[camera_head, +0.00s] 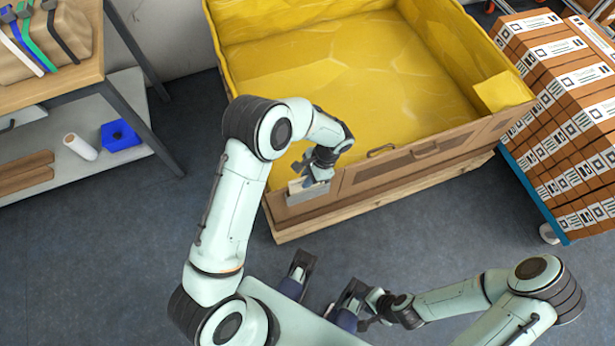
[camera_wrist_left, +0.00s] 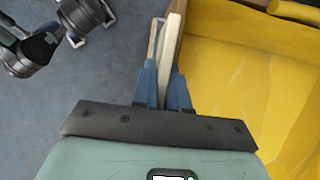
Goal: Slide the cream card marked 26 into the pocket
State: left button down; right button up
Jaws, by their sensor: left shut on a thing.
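My left gripper (camera_head: 312,178) is at the upper edge of the yellow-lined crate's front wall, toward its left end. It is shut on the cream card (camera_wrist_left: 171,52), which stands on edge between the blue-grey fingers (camera_wrist_left: 162,88) in the left wrist view. A thin pale-edged piece (camera_wrist_left: 153,42), perhaps the pocket's front, stands close beside the card. The pale pocket area (camera_head: 305,193) shows below the gripper on the wooden front. I cannot tell how deep the card sits, and its number is not readable. My right gripper (camera_head: 371,311) is low in the head view, away from the crate.
The large crate (camera_head: 437,153) with yellow lining (camera_head: 330,75) stands on a wooden base. Stacked brown boxes (camera_head: 570,110) stand at the right. A shelf bench (camera_head: 60,90) with a white roll and a blue bin is at the left. Grey floor (camera_head: 120,250) is clear at lower left.

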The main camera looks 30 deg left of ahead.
pick_arm(q)
jog(key=c, duration=1.1)
grip_release()
jog(key=p+v, duration=0.1)
jog(key=v, duration=1.2)
jog(key=shift+r+p, duration=0.2)
jog(key=shift+p, duration=0.15)
jog(key=s+d+f+n+h+p, duration=0.3)
jog(key=s+f+n+h+p, duration=0.15)
jog(key=s+f, duration=0.65)
jog(key=s+f+n+p, duration=0.1)
jog(key=s+n, duration=0.1)
jog(key=s, duration=0.2)
jog(key=s+f+n+t+h+p, duration=0.1)
jog(key=s+n+p, duration=0.1)
jog(key=s, duration=0.3)
jog(key=s+d+n+t+h+p, duration=0.1)
jog(key=s+n+p, duration=0.1)
jog(key=s+n, duration=0.1)
jog(key=shift+s+f+n, duration=0.35)
jog(key=shift+s+f, duration=0.05)
jog(key=shift+s, duration=0.45)
